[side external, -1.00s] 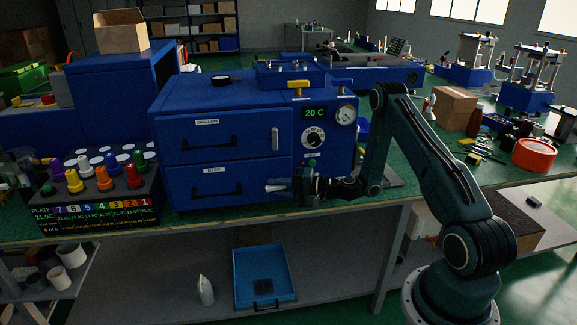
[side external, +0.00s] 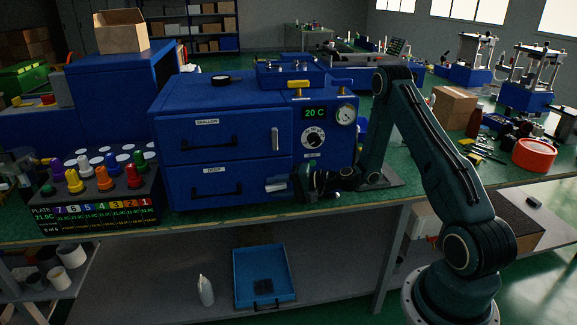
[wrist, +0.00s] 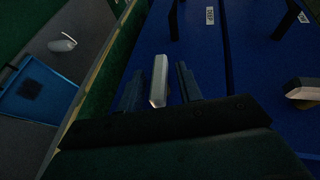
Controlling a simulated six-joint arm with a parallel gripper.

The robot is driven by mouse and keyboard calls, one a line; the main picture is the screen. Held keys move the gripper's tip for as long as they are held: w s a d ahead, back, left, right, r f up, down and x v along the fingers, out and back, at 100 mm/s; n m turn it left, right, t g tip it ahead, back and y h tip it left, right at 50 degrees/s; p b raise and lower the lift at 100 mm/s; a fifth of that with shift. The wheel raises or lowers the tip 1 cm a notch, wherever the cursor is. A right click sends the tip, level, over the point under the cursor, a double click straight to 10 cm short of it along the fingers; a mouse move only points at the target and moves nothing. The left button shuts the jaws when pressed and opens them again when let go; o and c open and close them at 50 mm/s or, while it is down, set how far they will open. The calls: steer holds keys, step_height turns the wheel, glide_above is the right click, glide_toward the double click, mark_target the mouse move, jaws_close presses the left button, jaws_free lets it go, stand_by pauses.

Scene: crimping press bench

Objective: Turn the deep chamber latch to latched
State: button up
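The deep chamber latch (wrist: 159,80) is a pale metal handle on the blue front of the press cabinet. It lies level, pointing sideways, right of the DEEP drawer handle in the side view (side external: 275,184). My gripper (wrist: 159,88) is at the latch, with one dark finger on each side of it. A gap shows between the latch and each finger, so the gripper is open around it and not closed on it. In the side view my gripper (side external: 288,186) partly hides the latch's right end.
The shallow chamber latch (side external: 275,138) stands upright above. The DEEP drawer (side external: 215,188) and SHALLOW drawer (side external: 215,140) look closed. A control panel (side external: 315,126) reads 20 C. A plate rack with coloured knobs (side external: 104,182) stands left. A blue tray (side external: 291,262) sits on the lower shelf.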

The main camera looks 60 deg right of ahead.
steer(key=shift+a+r+n+g+h, duration=0.15)
steer(key=shift+n+g+h, duration=0.45)
steer(key=shift+g+h, duration=0.8)
steer(key=d+v, duration=0.1)
steer(key=v, duration=1.3)
steer(key=shift+w+a+r+m+g+h, duration=0.35)
steer(key=shift+w+a+r+g+h, duration=1.05)
steer(key=shift+w+a+r, duration=1.15)
steer(key=shift+w+a+r+m+g+h, duration=0.3)
steer(key=shift+w+a+r+g+h, duration=1.1)
steer(key=shift+w+a+r, duration=1.2)
steer(key=shift+w+a+r+m+g+h, duration=0.35)
steer(key=shift+w+a+r+g+h, duration=0.65)
steer(key=shift+w+a+r+g, duration=1.55)
